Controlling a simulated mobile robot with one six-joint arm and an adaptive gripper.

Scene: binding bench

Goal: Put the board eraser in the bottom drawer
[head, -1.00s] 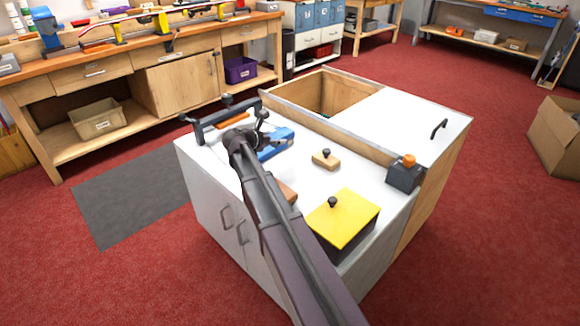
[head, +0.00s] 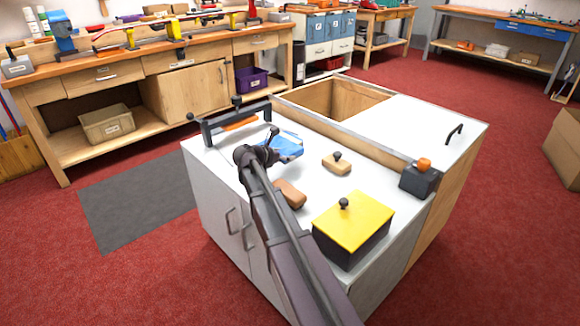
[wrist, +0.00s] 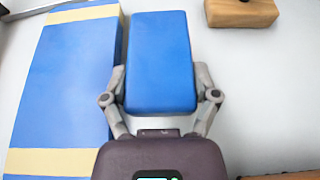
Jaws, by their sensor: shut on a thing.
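In the wrist view a plain blue block (wrist: 160,62), which looks like the board eraser, sits between the fingers of my gripper (wrist: 161,84). The fingers press its two long sides. A larger blue piece with cream bands (wrist: 65,85) lies just left of it, with a narrow gap. In the head view my gripper (head: 271,146) is over the blue things (head: 287,148) on the white cabinet top; the arm partly covers them and I cannot separate the two. The cabinet's front has two upright handles (head: 239,228). I cannot make out which part is the bottom drawer.
On the white top (head: 306,165) are a knobbed wooden block (head: 337,163), a brown block (head: 289,194), a yellow-lidded box (head: 353,222), a dark box with an orange top (head: 419,178) and a black frame (head: 238,123). An open wooden compartment (head: 335,98) is behind. Red floor surrounds it.

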